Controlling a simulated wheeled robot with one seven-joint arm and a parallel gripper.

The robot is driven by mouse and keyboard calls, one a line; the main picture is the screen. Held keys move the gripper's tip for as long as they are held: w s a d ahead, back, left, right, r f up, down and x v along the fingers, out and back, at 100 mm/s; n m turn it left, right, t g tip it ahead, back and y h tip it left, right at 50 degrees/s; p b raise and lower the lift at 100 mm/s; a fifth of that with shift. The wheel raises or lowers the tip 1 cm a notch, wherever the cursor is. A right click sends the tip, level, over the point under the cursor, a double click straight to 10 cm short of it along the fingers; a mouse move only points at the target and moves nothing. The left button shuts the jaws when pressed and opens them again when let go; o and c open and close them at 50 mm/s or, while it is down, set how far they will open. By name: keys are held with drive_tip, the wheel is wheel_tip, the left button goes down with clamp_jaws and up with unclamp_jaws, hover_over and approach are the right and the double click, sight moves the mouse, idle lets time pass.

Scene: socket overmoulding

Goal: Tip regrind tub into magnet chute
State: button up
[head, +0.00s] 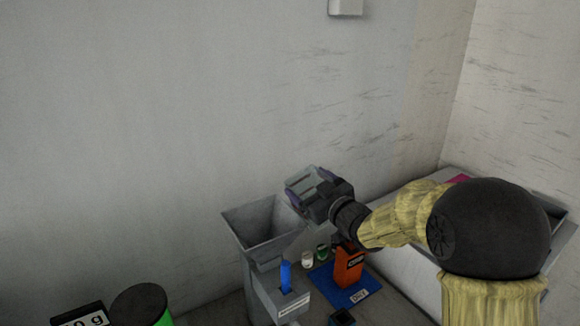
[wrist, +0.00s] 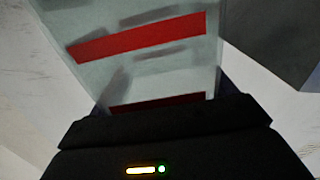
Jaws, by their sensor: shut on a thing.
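My gripper (head: 312,186) is at the end of my raised arm, above and at the right rim of the grey chute (head: 262,216). It is shut on a pale, see-through tub (head: 303,178). In the wrist view the tub (wrist: 185,70) fills the upper middle, with red bands across its wall. The tub looks tilted in the head view. Its inside is hidden, so I cannot tell what it holds. The chute has a wide square funnel mouth. A grey surface at the upper right of the wrist view (wrist: 285,35) may be the chute.
A blue upright piece (head: 285,275) stands on the grey housing below the chute. An orange container (head: 348,264) stands on a blue mat (head: 341,291), with small jars (head: 307,258) beside it. A black scale display (head: 80,317) and a dark round tub (head: 138,305) are at lower left.

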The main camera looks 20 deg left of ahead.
drive_tip(key=shift+w+d+r+m+p, duration=0.4)
drive_tip(key=shift+w+r+m+p, duration=0.1)
drive_tip(key=shift+m+p, duration=0.55)
drive_tip(key=shift+w+d+f+m, duration=0.15)
drive_tip(key=shift+w+f+m, duration=0.05)
drive_tip(key=shift+m, duration=0.35)
drive_tip(key=shift+s, duration=0.1)
drive_tip(key=shift+r, duration=0.1)
drive_tip(key=shift+r+p, duration=0.9)
drive_tip(key=shift+r, duration=1)
